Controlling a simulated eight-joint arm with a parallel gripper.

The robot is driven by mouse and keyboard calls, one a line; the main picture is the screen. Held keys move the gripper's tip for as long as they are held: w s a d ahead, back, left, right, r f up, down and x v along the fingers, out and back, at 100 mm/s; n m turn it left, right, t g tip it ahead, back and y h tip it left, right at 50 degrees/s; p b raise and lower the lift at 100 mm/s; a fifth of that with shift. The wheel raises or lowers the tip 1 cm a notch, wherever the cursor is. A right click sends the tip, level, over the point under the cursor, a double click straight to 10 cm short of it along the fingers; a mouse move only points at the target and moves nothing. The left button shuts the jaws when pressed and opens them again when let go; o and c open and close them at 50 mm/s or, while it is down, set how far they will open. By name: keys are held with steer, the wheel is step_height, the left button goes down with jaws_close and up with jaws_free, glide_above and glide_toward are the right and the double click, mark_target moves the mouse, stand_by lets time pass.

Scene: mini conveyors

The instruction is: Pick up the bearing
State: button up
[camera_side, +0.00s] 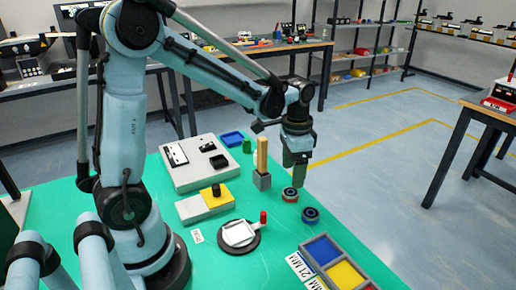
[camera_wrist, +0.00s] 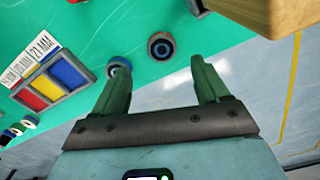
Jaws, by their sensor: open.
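Two ring-shaped bearings lie on the green table. The reddish-rimmed bearing (camera_side: 289,194) is nearest below my gripper (camera_side: 297,172). The blue-rimmed bearing (camera_side: 310,215) lies beyond it toward the front right. In the wrist view, one bearing (camera_wrist: 160,46) shows between and beyond my open green fingers (camera_wrist: 159,66), with nothing held. The other bearing (camera_wrist: 119,63) is partly hidden by the left finger. My gripper points down and appears to be above the bearings, apart from them.
A wooden post in a grey block (camera_side: 262,181) stands just left of my gripper; its wood (camera_wrist: 265,12) is close in the wrist view. A tray with blue, yellow and red compartments (camera_side: 303,243) lies in front. A black round fixture (camera_side: 240,252) is left.

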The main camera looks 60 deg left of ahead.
mark_target(291, 192)
steer(key=shift+w+a+f, duration=0.1)
steer(key=shift+w+f, duration=0.05)
steer(key=shift+f, duration=3.35)
steer(key=c, duration=1.2)
steer(key=shift+r, duration=0.1)
